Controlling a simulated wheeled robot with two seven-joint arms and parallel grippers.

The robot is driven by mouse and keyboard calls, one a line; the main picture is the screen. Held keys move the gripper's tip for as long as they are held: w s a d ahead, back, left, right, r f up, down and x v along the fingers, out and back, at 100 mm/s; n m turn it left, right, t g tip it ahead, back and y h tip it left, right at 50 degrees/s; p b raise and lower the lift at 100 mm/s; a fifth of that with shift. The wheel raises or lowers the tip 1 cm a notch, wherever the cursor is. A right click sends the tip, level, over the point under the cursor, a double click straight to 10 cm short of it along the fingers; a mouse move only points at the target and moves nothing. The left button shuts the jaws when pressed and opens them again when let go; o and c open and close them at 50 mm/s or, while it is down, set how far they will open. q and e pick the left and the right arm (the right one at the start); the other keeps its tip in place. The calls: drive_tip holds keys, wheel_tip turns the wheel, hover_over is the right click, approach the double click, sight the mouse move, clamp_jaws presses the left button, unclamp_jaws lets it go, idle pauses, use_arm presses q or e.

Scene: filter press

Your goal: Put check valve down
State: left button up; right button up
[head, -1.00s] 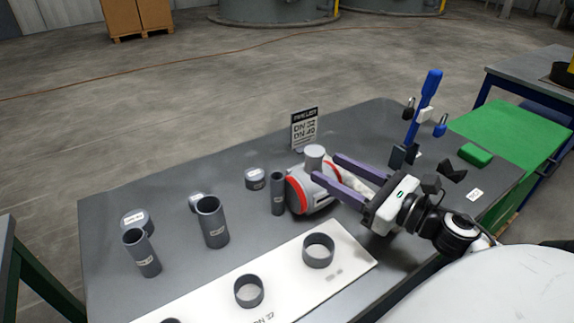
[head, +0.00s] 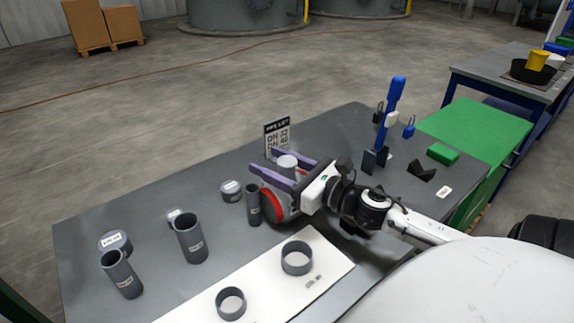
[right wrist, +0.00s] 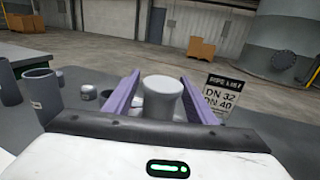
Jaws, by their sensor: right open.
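The check valve (head: 274,204), a grey body with red rings and an upright round neck, rests on the grey table beside a narrow upright pipe. My right gripper (head: 264,161) is open above the valve body, with its purple fingers either side of the neck. In the right wrist view, the neck (right wrist: 163,98) stands between the two fingers (right wrist: 160,80), with a gap visible on each side. The gripper hides part of the valve body in the head view. My left gripper is not in view.
Several grey pipes (head: 190,240) and caps stand left of the valve. A white board (head: 325,262) with rings lies in front. A pipe list sign (head: 277,136) stands behind. A blue-handled tool (head: 392,110) and green block (head: 442,154) are at right.

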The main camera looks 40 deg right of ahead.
clamp_jaws()
idle(1.4)
drive_tip(key=shift+r, duration=0.1)
